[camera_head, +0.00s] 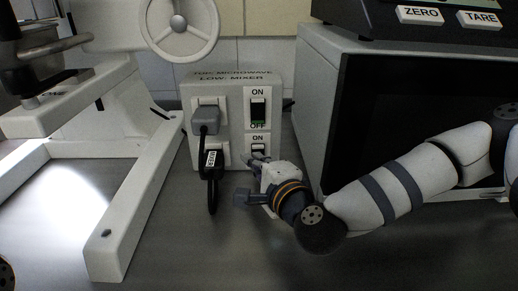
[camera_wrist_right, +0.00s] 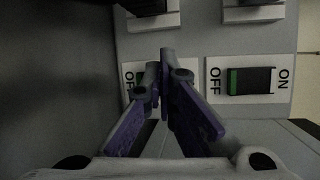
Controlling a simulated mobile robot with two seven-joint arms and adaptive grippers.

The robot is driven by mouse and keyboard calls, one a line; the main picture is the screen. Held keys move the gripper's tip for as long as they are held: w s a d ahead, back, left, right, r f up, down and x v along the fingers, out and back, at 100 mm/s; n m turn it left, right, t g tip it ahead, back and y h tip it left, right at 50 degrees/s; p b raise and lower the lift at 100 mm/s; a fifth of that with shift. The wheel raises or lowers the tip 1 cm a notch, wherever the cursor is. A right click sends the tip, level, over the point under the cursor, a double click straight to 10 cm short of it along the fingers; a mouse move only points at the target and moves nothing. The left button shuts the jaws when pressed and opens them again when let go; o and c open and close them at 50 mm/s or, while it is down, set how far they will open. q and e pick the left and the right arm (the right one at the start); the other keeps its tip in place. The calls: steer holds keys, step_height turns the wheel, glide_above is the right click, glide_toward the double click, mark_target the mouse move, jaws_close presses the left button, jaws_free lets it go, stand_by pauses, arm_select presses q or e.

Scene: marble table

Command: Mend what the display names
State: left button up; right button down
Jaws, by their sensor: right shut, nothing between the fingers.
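A grey outlet box (camera_head: 228,87) reads "TOP: MICROWAVE" and "LOW: MIXER". Its upper switch (camera_head: 258,110) has ON above, OFF below, and a green strip at the OFF end; it also shows in the right wrist view (camera_wrist_right: 250,80). The lower switch (camera_head: 258,147) is partly hidden by my right gripper (camera_head: 257,159), whose shut, empty fingertips are close in front of it. In the right wrist view the fingers (camera_wrist_right: 166,60) cover much of that switch; contact cannot be told. A grey plug (camera_head: 205,119) sits at the upper socket. The display's screen is cropped away.
A black cable with a white tag (camera_head: 210,158) hangs before the lower socket (camera_head: 223,153). The white mixer stand (camera_head: 125,190) is at left, the microwave (camera_head: 312,90) at right. ZERO (camera_head: 420,15) and TARE (camera_head: 480,19) buttons are above it. Grey counter lies in front.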

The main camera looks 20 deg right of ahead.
stand_by(0.8)
arm_select(q)
steer(key=shift+r, duration=0.1)
arm_select(e)
steer(key=shift+w+d, duration=0.1)
steer(key=shift+w, duration=0.3)
steer(key=shift+w+d+r, duration=0.1)
steer(key=shift+w, duration=0.2)
stand_by(0.4)
arm_select(q)
steer(key=shift+w, duration=0.1)
arm_select(e)
steer(key=shift+s, duration=0.1)
steer(key=shift+s+a+p, duration=0.2)
steer(key=shift+s+p, duration=0.1)
steer(key=shift+s, duration=0.3)
arm_select(q)
steer(key=shift+w+r, duration=0.2)
steer(key=shift+r, duration=0.05)
